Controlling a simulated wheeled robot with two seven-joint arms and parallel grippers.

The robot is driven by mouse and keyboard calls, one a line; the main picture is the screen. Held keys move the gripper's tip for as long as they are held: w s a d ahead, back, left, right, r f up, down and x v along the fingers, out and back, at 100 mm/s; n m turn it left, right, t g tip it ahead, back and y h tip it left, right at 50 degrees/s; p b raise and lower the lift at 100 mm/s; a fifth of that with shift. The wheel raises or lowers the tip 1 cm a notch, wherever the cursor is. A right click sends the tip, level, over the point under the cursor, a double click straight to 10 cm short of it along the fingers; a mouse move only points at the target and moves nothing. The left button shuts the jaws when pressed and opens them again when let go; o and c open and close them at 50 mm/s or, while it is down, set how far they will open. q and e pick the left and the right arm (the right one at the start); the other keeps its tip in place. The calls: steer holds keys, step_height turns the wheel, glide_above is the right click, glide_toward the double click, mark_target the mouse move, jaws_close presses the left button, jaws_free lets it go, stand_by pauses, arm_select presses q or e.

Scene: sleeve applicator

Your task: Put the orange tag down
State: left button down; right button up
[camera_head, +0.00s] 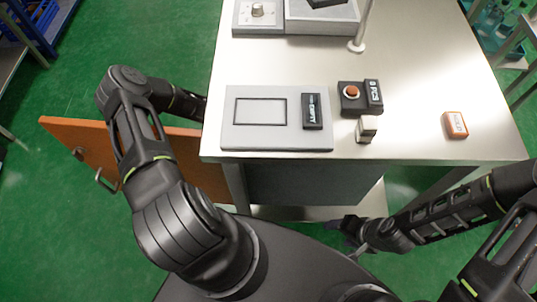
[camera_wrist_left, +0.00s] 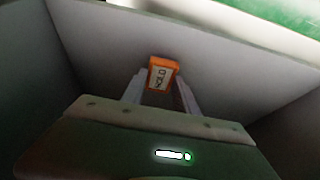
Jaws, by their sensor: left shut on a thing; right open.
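An orange tag (camera_wrist_left: 162,74) with a white lettered face is between the fingertips of my left gripper (camera_wrist_left: 160,88) in the left wrist view. That gripper is shut on it, inside a grey-walled space; I cannot tell whether the tag touches a surface. A second orange tag-like block (camera_head: 455,124) with a white label lies on the right of the tabletop. My right gripper (camera_head: 347,224) is open, low in front of the table and apart from the things on top.
An orange door (camera_head: 75,140) stands open left of the table (camera_head: 290,185). The right-centre top is clear.

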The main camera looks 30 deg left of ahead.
arm_select(q)
steer(key=shift+f, duration=0.3)
steer(key=shift+r, duration=0.1)
steer(key=shift+f, duration=0.2)
steer(key=c, duration=0.9)
jaws_free()
steer(key=shift+c, duration=0.2)
steer(key=shift+r, duration=0.15)
steer(key=shift+a+r, duration=0.1)
steer(key=shift+r, duration=0.05)
steer(key=p+v, duration=0.1)
steer(key=v, duration=1)
steer(key=shift+r, duration=0.35)
steer(key=shift+a, duration=0.15)
